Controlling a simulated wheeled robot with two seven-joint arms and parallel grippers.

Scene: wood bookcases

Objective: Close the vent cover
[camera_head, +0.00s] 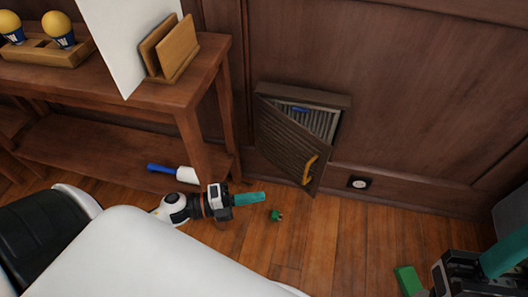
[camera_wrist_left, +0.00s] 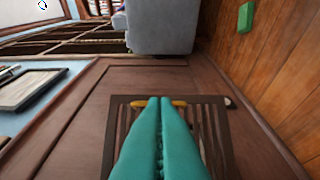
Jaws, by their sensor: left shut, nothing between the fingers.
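The vent cover (camera_head: 288,140) is a dark brown slatted panel low on the wood wall. It stands ajar, swung out from the vent frame (camera_head: 335,99), with pale louvres and a blue bit showing in the gap. A yellow handle (camera_head: 310,168) sits near its lower right edge. My left gripper (camera_head: 262,197) has teal fingers, shut and empty, left of and apart from the cover in the head view. In the left wrist view its fingertips (camera_wrist_left: 160,100) overlap the handle (camera_wrist_left: 180,103); contact is not clear. My right gripper (camera_head: 510,250) is cut off at the lower right.
A wooden shelf unit (camera_head: 115,145) stands at left, with a blue-handled white tool (camera_head: 175,172) by its lower shelf. A small green item (camera_head: 276,215) and a green block (camera_head: 408,280) lie on the floor. A round socket (camera_head: 359,182) is right of the vent.

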